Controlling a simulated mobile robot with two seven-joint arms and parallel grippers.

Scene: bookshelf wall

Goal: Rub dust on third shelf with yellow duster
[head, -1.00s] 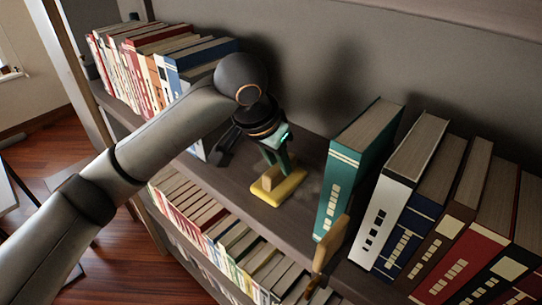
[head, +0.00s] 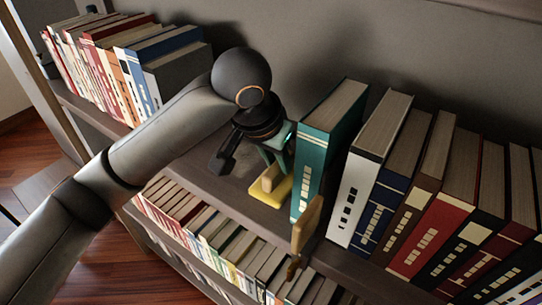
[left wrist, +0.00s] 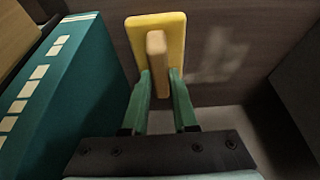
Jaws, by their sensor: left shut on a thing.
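The yellow duster (head: 271,189) has a flat yellow pad and a light wooden handle. It rests on, or just above, the dark shelf board (head: 215,187), close to the left of a teal book (head: 315,150). My left gripper (head: 272,160) is shut on the duster's handle from above. In the left wrist view the duster (left wrist: 175,30) sits beyond the green fingers (left wrist: 160,95). A pale, faint dust smudge (left wrist: 215,60) shows on the board to the right of the pad there. My right gripper is not in view.
A row of books (head: 385,170) stands right of the teal book. More books (head: 120,70) stand at the left, with bare board between. A wooden piece (head: 306,225) rises at the shelf's front edge by the teal book. Books (head: 225,245) fill the shelf below.

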